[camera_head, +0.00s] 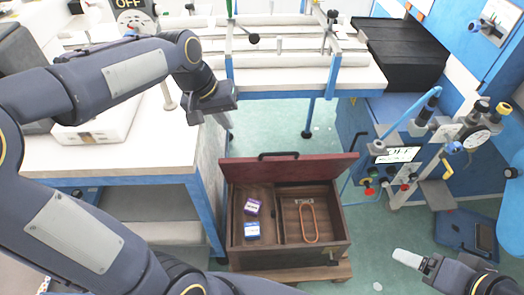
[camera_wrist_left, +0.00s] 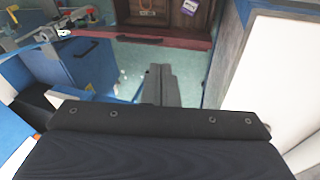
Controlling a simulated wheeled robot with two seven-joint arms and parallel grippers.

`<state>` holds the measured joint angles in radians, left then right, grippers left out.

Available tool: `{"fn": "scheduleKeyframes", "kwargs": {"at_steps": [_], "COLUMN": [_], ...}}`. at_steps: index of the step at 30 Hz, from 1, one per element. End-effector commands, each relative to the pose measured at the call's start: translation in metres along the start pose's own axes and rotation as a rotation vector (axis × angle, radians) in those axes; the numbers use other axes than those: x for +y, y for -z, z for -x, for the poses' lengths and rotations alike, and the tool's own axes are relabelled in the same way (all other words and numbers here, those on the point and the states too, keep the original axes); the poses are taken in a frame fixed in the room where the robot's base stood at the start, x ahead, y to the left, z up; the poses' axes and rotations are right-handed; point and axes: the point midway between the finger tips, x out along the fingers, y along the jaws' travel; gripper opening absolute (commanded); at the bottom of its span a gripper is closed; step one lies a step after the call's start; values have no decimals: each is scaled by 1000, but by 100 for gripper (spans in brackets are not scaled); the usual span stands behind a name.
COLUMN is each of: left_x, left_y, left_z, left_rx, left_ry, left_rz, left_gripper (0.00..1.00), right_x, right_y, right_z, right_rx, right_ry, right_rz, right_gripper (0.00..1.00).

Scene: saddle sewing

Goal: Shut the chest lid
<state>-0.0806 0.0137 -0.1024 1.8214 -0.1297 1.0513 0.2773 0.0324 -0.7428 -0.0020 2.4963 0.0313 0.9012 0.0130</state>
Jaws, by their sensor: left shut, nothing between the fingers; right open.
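The lid also shows in the left wrist view (camera_wrist_left: 185,39). My left gripper (camera_head: 218,104) is shut and empty, up and to the left of the lid, apart from it; its fingers show in the left wrist view (camera_wrist_left: 162,85). My right gripper (camera_head: 412,260) is open, low at the right, well away from the chest.
A white-topped table (camera_head: 140,150) stands left of the chest. A blue machine panel (camera_head: 395,155) with hoses and gauges stands right. Green floor is clear behind the lid.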

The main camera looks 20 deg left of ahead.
Motion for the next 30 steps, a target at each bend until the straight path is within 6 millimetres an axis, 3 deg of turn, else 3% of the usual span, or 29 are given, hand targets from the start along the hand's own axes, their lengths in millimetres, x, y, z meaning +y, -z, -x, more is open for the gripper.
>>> {"fn": "scheduleKeyframes", "kwargs": {"at_steps": [1,6,12,17,23,30], "left_x": [2,12,24,28,21,6], "left_y": [20,80,118,126,124,118], "left_z": [-26,-95,-159,-177,-199,-248], "left_rx": [-25,-71,-87,-86,-90,-92], "left_ry": [32,156,267,299,303,302], "left_rz": [12,56,82,89,90,90], "left_gripper": [0,0,0,0,0,0], "right_x": [4,12,16,17,18,20], "right_y": [-5,-13,-18,-19,-20,-22], "right_z": [-10,-25,-35,-37,-39,-43], "right_rx": [0,0,0,0,0,0], "right_ry": [0,0,0,0,0,0], "right_rz": [0,0,0,0,0,0], "right_gripper": [78,78,78,78,78,78]}}
